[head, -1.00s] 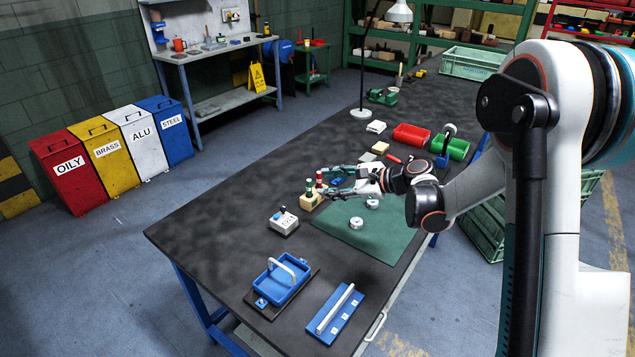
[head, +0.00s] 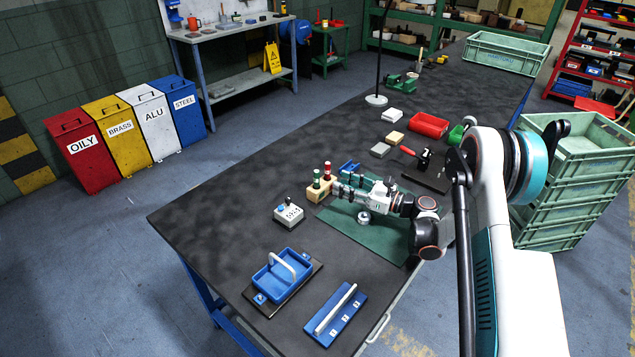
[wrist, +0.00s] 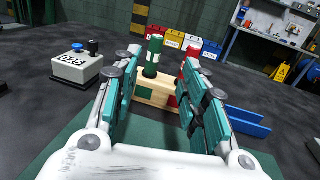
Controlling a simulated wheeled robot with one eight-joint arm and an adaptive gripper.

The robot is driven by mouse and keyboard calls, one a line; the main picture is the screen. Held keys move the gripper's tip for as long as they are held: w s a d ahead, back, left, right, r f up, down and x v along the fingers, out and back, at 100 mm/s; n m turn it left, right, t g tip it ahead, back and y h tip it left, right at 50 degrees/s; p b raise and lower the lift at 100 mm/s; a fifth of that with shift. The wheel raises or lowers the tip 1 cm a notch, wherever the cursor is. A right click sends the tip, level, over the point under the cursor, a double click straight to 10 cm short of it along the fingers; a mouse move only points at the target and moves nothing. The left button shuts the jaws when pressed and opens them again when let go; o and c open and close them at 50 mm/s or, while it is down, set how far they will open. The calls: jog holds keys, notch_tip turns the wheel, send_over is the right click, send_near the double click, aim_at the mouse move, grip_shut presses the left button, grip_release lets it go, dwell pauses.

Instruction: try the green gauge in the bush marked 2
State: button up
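The green gauge (head: 316,178) and a red-handled gauge (head: 327,171) stand upright in a wooden block (head: 320,190) at the green mat's far left edge. The wrist view shows the green gauge (wrist: 153,55) ahead, between my fingers, with the red one (wrist: 191,63) to its right. My gripper (head: 338,186) is open and empty, low over the mat, pointing at the block. A round metal bush (head: 364,217) sits on the mat beside my gripper. No number on it is legible. Any other bush is hidden by my arm.
A grey box with a blue knob (head: 288,214) stands left of the block. A small blue holder (wrist: 248,121) is right of the block. The table's left part is clear.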

aim_at(317, 186)
jog(key=b+x, duration=0.1)
jog(key=x, duration=0.3)
jog(key=shift+w+a, duration=0.1)
jog(key=shift+a, duration=0.1)
jog(key=shift+s+b+x, duration=0.2)
jog(key=shift+b+x, duration=0.45)
jog(key=shift+x, duration=0.7)
jog(key=shift+s+b+x, duration=0.15)
jog(key=shift+b+x, duration=0.45)
jog(key=shift+x, duration=0.8)
jog(key=shift+a, duration=0.1)
grip_shut()
